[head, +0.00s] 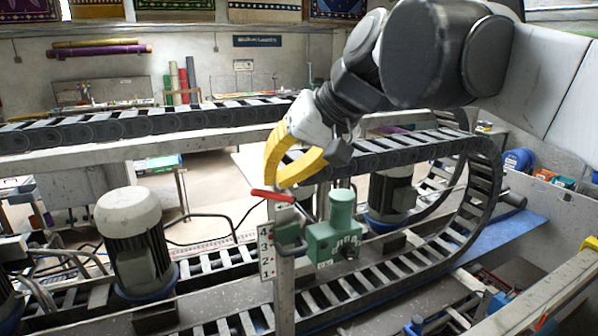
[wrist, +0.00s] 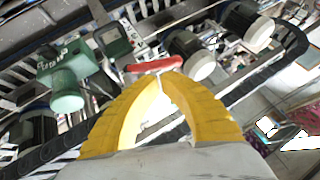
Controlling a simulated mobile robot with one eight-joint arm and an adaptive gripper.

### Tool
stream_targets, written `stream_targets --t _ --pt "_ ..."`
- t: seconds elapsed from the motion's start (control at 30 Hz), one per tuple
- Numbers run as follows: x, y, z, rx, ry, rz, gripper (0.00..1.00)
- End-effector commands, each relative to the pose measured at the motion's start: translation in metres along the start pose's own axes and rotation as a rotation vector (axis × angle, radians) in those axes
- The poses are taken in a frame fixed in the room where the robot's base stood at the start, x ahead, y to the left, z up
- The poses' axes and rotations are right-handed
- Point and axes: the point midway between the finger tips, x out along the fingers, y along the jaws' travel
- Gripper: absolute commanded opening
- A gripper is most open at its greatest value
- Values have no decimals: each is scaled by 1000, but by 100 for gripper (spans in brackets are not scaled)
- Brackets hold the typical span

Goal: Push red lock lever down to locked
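The red lock lever (head: 272,195) sits at the top of a grey upright post, beside a plate with numbers. It lies nearly level, its right end slightly lower in the head view. In the wrist view the red lever (wrist: 154,65) lies just beyond the fingertips. My gripper (head: 277,186) has yellow fingers whose tips come together just above the lever. In the wrist view the fingertips (wrist: 162,76) meet with nothing seen between them. I cannot tell whether they touch the lever.
A green housing (head: 334,232) stands right of the post and shows in the wrist view (wrist: 66,80). A white-topped motor (head: 131,235) stands to the left. A black cable chain (head: 480,190) curves behind and to the right.

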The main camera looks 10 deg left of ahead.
Motion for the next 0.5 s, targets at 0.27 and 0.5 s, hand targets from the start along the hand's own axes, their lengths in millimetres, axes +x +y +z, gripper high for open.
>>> stream_targets --t 0.27,0.5 --pt "2 0 2 0 0 0 0" --pt "4 -4 4 -39 -4 53 0"
